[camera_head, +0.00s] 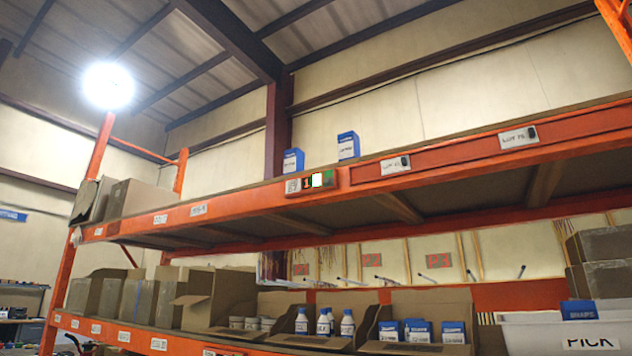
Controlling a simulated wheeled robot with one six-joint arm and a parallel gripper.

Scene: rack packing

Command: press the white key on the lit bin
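A small display module (310,183) sits on the front beam of the upper shelf, a little left of the beam's middle. Two blue boxes stand above the beam near the module, one at the left (293,161) and one farther right (348,146). No other lit module is plain on the beams. My gripper is not in view.
The orange upper beam (440,162) crosses the view. Below it, open cardboard bins hold jars (252,323), white bottles (324,322) and blue packs (418,331). A white tote (540,335) marked PICK stands at lower right. Cardboard boxes (135,199) fill the upper shelf's left end.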

